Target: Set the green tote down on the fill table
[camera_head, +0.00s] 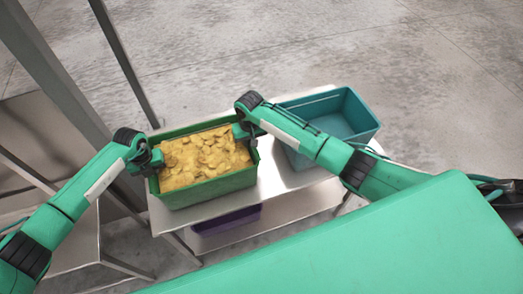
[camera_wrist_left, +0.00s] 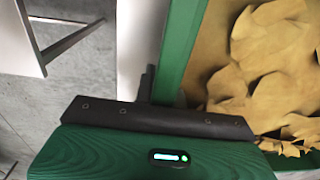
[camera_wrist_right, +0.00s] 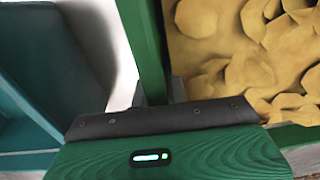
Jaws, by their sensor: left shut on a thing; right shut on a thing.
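The green tote (camera_head: 210,190) is full of yellow chips and is at the left part of the metal fill table (camera_head: 270,190) in the head view. I cannot tell whether its base touches the tabletop. My left gripper (camera_head: 152,162) is shut on the tote's left wall, and that wall also shows in the left wrist view (camera_wrist_left: 180,50). My right gripper (camera_head: 246,132) is shut on the tote's right wall, which shows in the right wrist view (camera_wrist_right: 142,45). The fingertips are partly hidden by the gripper bodies.
A teal tote (camera_head: 345,112) stands on the table right of the green tote, and looks empty. A purple tote (camera_head: 228,220) is on the lower shelf. Metal posts (camera_head: 125,62) and another metal stand (camera_head: 70,245) are at the left. Bare tabletop shows between the totes.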

